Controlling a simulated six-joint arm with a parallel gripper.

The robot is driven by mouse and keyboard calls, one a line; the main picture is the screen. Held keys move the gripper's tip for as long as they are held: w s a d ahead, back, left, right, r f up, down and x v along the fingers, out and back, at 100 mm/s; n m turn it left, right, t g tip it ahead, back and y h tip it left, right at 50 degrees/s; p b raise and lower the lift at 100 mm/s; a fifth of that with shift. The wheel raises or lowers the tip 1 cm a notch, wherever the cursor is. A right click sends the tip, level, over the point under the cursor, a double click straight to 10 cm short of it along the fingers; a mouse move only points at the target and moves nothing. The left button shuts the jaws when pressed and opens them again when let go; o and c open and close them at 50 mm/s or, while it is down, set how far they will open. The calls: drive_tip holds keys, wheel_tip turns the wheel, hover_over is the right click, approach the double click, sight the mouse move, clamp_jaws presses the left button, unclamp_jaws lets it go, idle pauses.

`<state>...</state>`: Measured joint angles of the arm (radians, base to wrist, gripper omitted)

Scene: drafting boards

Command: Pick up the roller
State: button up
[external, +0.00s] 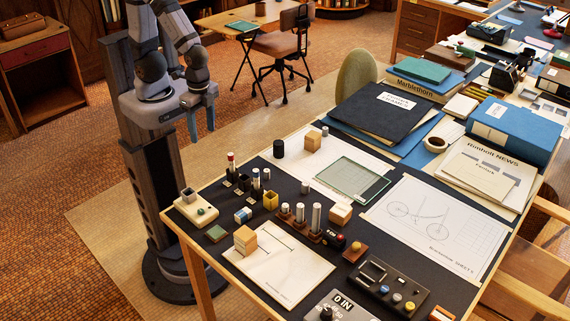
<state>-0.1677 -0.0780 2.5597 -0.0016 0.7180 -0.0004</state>
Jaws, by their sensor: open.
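My gripper (201,122) hangs at the upper left, beyond the desk's left edge and above its surface. Its fingers point down, apart and empty. I cannot tell for certain which thing is the roller. A dark cylinder with a red end (335,240) lies beside a wooden block with a dark red top (355,252). Several silver cylinders (316,216) stand upright in a dark stand. A black cylinder (279,148) stands near the desk's far left edge, and a small grey cylinder (305,187) stands near a glass plate. My gripper touches none of these.
The dark desk (205,245) also holds wooden blocks (245,238), a glass plate (352,178), a bicycle drawing (435,215) and a control box (388,286). Folders (383,110) and blue binders (513,130) stack at the back right. Small upright pieces crowd the left side.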

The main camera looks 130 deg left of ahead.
drive_tip(key=s+a+f+n+g+b, duration=0.1)
drive_tip(key=s+a+f+n, duration=0.15)
drive_tip(key=a+f, duration=0.25)
drive_tip(key=n+t+b, duration=0.2)
drive_tip(key=n, duration=0.2)
hover_over(278, 142)
drive_tip(key=shift+s+f+m, duration=0.15)
drive_tip(key=shift+s+f, duration=0.05)
drive_tip(key=shift+f, duration=0.4)
drive_tip(key=shift+s+f+m, duration=0.1)
drive_tip(key=shift+s+f, duration=0.05)
drive_tip(key=shift+f, duration=0.4)
drive_tip(key=shift+s+d+f, duration=0.1)
drive_tip(key=shift+f+p, duration=0.35)
drive_tip(key=shift+f, duration=0.5)
drive_tip(key=shift+w+f+p, duration=0.2)
drive_tip(key=shift+f+p, duration=0.05)
drive_tip(key=shift+f, duration=0.65)
drive_tip(key=shift+w+f+p, duration=0.15)
drive_tip(key=shift+f+p, duration=0.15)
drive_tip(key=shift+f, duration=0.65)
drive_tip(key=shift+w+f+p, duration=0.2)
drive_tip(key=shift+f+p, duration=0.05)
drive_tip(key=shift+f, duration=0.65)
drive_tip(key=shift+c, duration=0.6)
